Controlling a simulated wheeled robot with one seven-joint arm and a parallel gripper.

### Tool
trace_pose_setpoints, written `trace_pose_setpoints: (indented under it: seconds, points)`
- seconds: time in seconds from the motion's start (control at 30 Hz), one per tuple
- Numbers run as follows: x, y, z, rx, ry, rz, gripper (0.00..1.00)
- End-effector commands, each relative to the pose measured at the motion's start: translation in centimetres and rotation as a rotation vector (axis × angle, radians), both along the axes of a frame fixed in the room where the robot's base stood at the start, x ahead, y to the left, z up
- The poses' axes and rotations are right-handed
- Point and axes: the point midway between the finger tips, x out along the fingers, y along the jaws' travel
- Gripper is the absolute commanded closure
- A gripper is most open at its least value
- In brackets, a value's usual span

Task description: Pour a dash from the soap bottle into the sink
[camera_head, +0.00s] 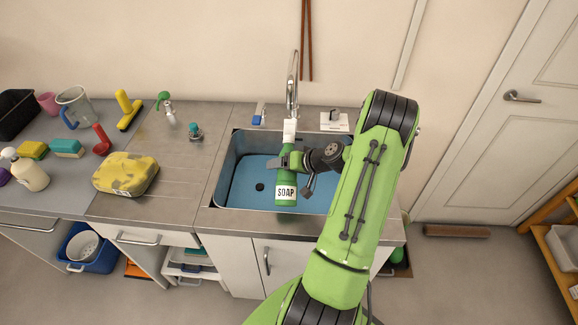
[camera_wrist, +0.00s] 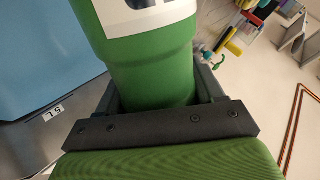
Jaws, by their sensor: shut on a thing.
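The green soap bottle (camera_head: 286,176) has a white cap and a white label reading SOAP. It appears upright in the head view, cap up, over the blue-bottomed sink (camera_head: 235,188). My gripper (camera_head: 284,163) is shut on the bottle's upper part, coming from the right. In the wrist view the bottle's green body (camera_wrist: 150,68) sits between the dark fingers of my gripper (camera_wrist: 160,98), with part of its label at the top. The height of the bottle above the sink floor is hard to tell. No liquid shows leaving it.
A chrome tap (camera_head: 292,85) stands behind the sink. A white plate with a dark item (camera_head: 334,121) lies behind the sink, right of the tap.

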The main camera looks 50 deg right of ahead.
Motion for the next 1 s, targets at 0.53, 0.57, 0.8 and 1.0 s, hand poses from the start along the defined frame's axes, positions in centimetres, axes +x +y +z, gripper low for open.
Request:
trace_pose_setpoints:
  seconds: [0.53,0.57,0.8,1.0]
  points:
    - [-0.04,0.15,0.08,0.026,0.019,0.000,0.82]
    - [-0.04,0.15,0.08,0.027,0.020,0.000,0.82]
    - [-0.08,0.18,0.04,0.037,0.030,0.000,0.82]
    - [-0.12,0.24,-0.01,0.048,0.038,0.001,0.82]
